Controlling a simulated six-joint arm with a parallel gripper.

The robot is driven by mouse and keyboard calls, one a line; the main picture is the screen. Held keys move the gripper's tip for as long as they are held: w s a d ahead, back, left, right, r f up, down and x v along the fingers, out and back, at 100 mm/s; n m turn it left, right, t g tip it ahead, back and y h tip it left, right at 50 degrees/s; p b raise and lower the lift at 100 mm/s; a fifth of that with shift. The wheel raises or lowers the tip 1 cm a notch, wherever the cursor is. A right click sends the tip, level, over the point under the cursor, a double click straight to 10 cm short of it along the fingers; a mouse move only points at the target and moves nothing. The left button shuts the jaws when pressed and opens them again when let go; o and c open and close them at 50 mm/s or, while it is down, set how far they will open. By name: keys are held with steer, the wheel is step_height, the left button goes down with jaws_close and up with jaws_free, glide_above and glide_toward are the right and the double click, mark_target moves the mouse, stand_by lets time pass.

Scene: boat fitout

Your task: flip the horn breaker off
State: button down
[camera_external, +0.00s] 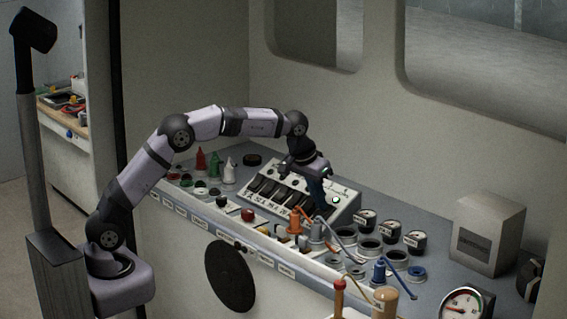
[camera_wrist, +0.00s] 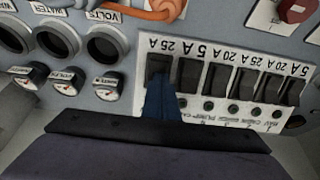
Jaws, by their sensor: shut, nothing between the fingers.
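The breaker panel (camera_external: 343,197) is a white, tilted box with a row of several black rocker switches. It also shows upside down in the wrist view (camera_wrist: 213,130), with amp ratings along one side of the switches and small name labels along the other. I cannot read which label says horn. My gripper (camera_external: 318,207) is at the panel's right end. In the wrist view my blue fingers (camera_wrist: 161,84) are shut together and empty, at the end rocker (camera_wrist: 158,66) marked 25 A. They cover its lower part and its label; contact is unclear. The second rocker (camera_wrist: 188,74) stands beside them.
Round gauges (camera_external: 366,218) and open round holes (camera_wrist: 103,43) lie beside the panel. An orange cable (camera_wrist: 150,10) runs close to the panel's edge. Bottles (camera_external: 228,170) stand left of the panel, and a grey box (camera_external: 487,235) stands at the right.

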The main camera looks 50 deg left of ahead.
mark_target(316, 213)
steer(key=shift+r, duration=0.1)
steer(key=shift+r+p, duration=0.85)
steer(key=shift+p, duration=0.05)
step_height(316, 213, up, 3)
steer(key=shift+p, duration=1.25)
steer(key=b+v, duration=0.2)
steer(key=v, duration=0.7)
steer(key=shift+w+r+b, duration=0.25)
steer(key=shift+b, duration=0.15)
steer(key=shift+f, duration=0.1)
steer(key=shift+s+g+b, duration=0.5)
